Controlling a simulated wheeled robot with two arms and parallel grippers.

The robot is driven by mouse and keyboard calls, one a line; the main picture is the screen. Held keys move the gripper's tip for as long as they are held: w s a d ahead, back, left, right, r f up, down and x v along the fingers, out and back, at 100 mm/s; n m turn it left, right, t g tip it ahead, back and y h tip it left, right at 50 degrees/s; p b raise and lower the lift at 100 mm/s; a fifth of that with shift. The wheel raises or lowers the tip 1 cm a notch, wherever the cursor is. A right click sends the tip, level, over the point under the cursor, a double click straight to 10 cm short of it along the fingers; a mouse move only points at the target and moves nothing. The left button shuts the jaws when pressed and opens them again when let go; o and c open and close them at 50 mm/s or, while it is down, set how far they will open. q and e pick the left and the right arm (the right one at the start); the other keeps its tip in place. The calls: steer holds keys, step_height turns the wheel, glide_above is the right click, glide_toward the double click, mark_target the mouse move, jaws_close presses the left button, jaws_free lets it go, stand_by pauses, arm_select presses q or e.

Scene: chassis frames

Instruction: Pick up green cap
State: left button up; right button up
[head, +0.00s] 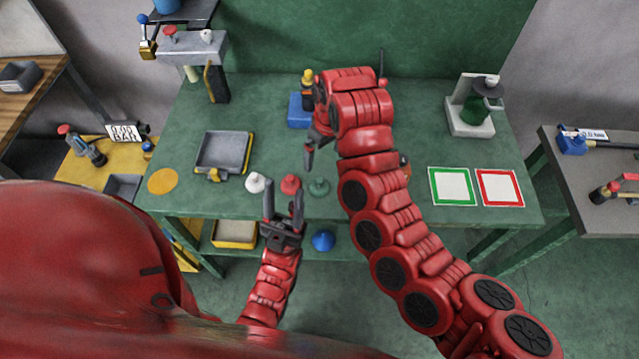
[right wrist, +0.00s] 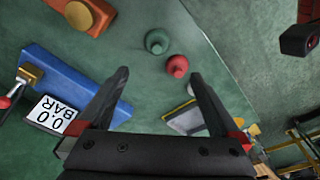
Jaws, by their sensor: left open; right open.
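The green cap (head: 319,187) sits upright near the front edge of the green workbench, right of a red cap (head: 291,184) and a white cap (head: 255,182). In the right wrist view the green cap (right wrist: 157,41) lies ahead of the open jaws, with the red cap (right wrist: 178,66) beside it. My right gripper (head: 313,147) hangs above the bench, behind the caps in the head view, and is empty; its fingers (right wrist: 160,76) are spread. My left gripper (head: 284,208) is open and empty at the bench's front edge, just in front of the red cap.
A grey tray (head: 222,151) and an orange disc (head: 163,181) are on the left. A blue device (head: 299,110) stands behind my right gripper. Green-framed (head: 452,186) and red-framed (head: 499,188) squares lie at right. A blue cone (head: 323,240) is below the front edge.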

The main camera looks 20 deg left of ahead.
steer(key=b, duration=0.3)
glide_above(320, 180)
steer(key=s, duration=0.1)
step_height(320, 180, down, 7)
steer(key=shift+d+f+p, duration=0.25)
steer(key=shift+f+p, duration=0.3)
steer(key=shift+f, duration=0.45)
steer(key=shift+a+f, duration=0.1)
steer(key=shift+f, duration=0.25)
steer(key=shift+w+f+p, duration=0.1)
steer(key=shift+f+p, duration=0.15)
steer(key=shift+p, duration=0.2)
steer(key=f, duration=0.1)
steer(key=f+p, duration=0.2)
steer(key=shift+w+a+f, duration=0.15)
steer(key=shift+w+f, duration=0.2)
steer(key=shift+a+f, duration=0.1)
steer(key=shift+f, duration=0.5)
steer(key=c, duration=1.5)
